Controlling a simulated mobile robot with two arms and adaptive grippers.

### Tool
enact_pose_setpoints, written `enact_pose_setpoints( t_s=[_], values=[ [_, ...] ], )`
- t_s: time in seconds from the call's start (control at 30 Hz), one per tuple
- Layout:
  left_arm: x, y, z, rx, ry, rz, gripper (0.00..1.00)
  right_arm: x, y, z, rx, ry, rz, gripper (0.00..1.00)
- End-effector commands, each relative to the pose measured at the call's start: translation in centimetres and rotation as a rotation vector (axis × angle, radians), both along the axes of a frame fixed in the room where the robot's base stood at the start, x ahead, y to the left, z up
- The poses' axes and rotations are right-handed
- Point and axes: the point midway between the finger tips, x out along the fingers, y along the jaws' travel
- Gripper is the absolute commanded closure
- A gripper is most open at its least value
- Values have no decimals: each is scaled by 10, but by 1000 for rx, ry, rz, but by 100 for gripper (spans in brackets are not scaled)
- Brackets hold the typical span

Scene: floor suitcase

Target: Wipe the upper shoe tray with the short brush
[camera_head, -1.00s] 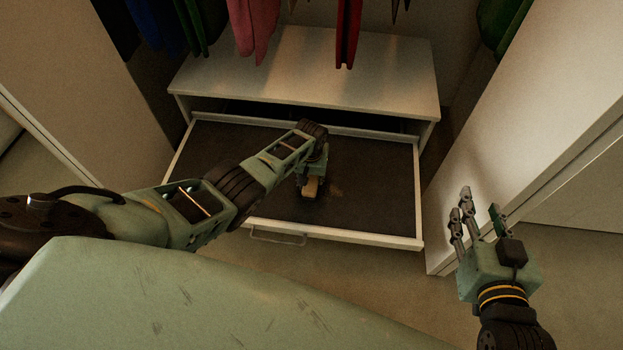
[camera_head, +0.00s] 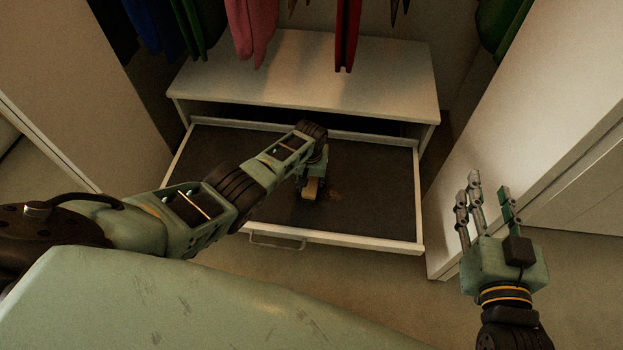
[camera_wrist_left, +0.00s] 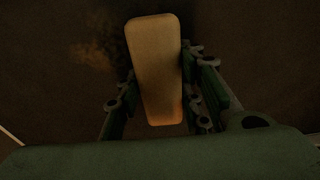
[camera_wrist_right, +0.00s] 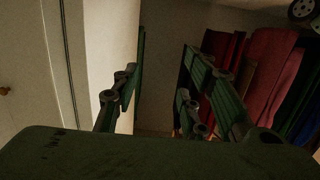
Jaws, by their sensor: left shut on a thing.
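The upper shoe tray (camera_head: 378,205) is a pulled-out drawer with a dark bottom and white rim below a white cabinet top. The short brush (camera_head: 309,189) has a light wooden back and stands over the dark bottom, near the middle of the tray. My left gripper (camera_head: 310,180) is shut on it. In the left wrist view the brush (camera_wrist_left: 158,70) lies between the fingers. A brownish dirt patch (camera_wrist_left: 92,50) shows on the tray beside it. Bristles are hidden. My right gripper (camera_head: 487,205) is open and empty, right of the tray.
The white cabinet top (camera_head: 310,75) sits behind the tray, with clothes (camera_head: 348,35) hanging above it. White panels (camera_head: 530,110) stand on both sides. The drawer handle (camera_head: 277,242) is at the tray's front. Floor (camera_head: 340,275) shows in front.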

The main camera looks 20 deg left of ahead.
Motion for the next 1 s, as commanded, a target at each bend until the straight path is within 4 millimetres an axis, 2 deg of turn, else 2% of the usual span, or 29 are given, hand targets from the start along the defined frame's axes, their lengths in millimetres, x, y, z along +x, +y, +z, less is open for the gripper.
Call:
enact_pose_setpoints(
  t_s=[0.57, 1.0],
  values=[
    [0, 0, 13, 0, 0, 0, 86, -19, -12, -51, -65, 265, -17, 60],
    [0, 0, 22, 0, 0, 0, 86, -45, -24, -87, -113, 468, -31, 60]
  ],
)
